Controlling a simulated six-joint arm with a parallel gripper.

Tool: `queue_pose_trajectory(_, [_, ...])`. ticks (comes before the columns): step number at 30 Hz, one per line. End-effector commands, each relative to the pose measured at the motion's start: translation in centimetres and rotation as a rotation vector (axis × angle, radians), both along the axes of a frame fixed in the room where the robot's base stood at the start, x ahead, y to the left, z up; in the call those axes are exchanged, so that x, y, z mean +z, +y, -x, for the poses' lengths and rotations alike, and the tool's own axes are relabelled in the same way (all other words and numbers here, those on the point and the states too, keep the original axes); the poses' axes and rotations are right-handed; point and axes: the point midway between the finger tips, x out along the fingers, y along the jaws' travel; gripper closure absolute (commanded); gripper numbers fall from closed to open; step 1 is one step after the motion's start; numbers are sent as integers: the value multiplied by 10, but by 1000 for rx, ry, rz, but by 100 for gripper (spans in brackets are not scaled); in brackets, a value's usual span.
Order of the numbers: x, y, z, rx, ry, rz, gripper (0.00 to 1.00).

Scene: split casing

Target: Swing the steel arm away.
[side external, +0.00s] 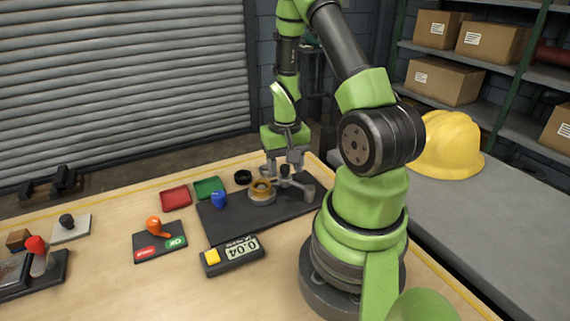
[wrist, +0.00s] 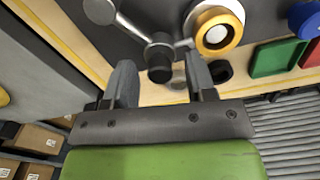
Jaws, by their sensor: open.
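The steel arm (side external: 298,184) is a thin grey bar on the dark work plate (side external: 230,228). It runs from a grey post (side external: 310,192) towards the brass-coloured round casing (side external: 262,187), and its tip lies at or over the casing's edge. An upright black knob (wrist: 160,74) stands on the bar. My gripper (side external: 284,164) is just above the knob, pointing down. In the wrist view my gripper (wrist: 160,60) has its fingers apart, with the knob between them in the picture. I cannot tell whether either finger touches it. The casing (wrist: 219,30) shows a pale centre.
A black ring (side external: 243,177), a blue knob (side external: 219,201), and green (side external: 209,187) and red (side external: 176,198) trays lie left of the casing. Bare table lies between these and the far-left devices.

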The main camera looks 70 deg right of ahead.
Motion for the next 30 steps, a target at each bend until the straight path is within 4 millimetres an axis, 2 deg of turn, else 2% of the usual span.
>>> queue_pose_trajectory(3, [0, 0, 0, 0, 0, 0, 49])
queue_pose_trajectory(9, [0, 0, 0, 1, 0, 0, 95])
queue_pose_trajectory(10, [0, 0, 0, 1, 0, 0, 100])
queue_pose_trajectory(20, [1, -2, 1, -28, 0, 0, 100])
queue_pose_trajectory(30, [1, -15, 7, -235, 1, 0, 100])
